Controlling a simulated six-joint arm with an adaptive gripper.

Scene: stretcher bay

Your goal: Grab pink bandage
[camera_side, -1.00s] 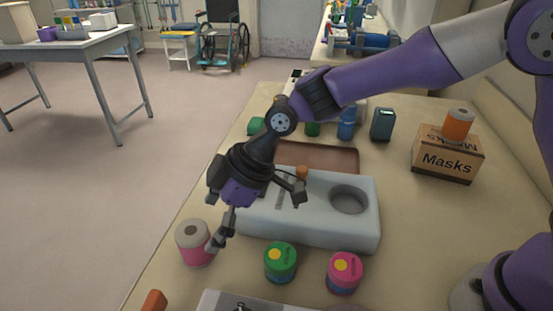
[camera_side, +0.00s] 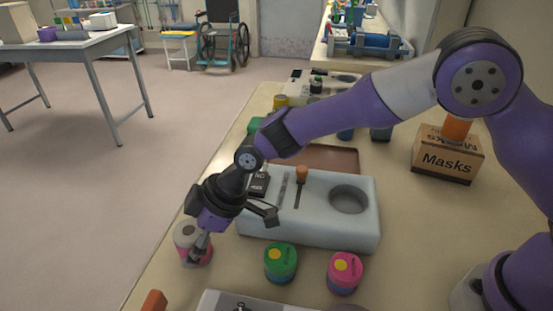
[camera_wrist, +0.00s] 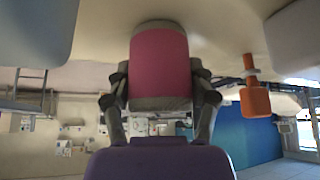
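The pink bandage (camera_side: 181,249) is an upright roll with pale ends, near the left edge of the table in the side view. In the wrist view the pink bandage (camera_wrist: 160,70) stands large, straight ahead of my gripper (camera_wrist: 160,75), with one finger on each side of it. In the side view my gripper (camera_side: 233,241) is low over the table, its fingers spread. One finger overlaps the bandage's front there and hides part of it; the other sticks out to the right. I cannot tell whether the fingers touch it.
A green roll (camera_side: 280,264) and a pink-topped roll (camera_side: 344,275) stand in front of a pale tray (camera_side: 320,226). An orange-handled thing (camera_side: 153,301) lies near the front left edge. A Masks box (camera_side: 446,157) stands at right.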

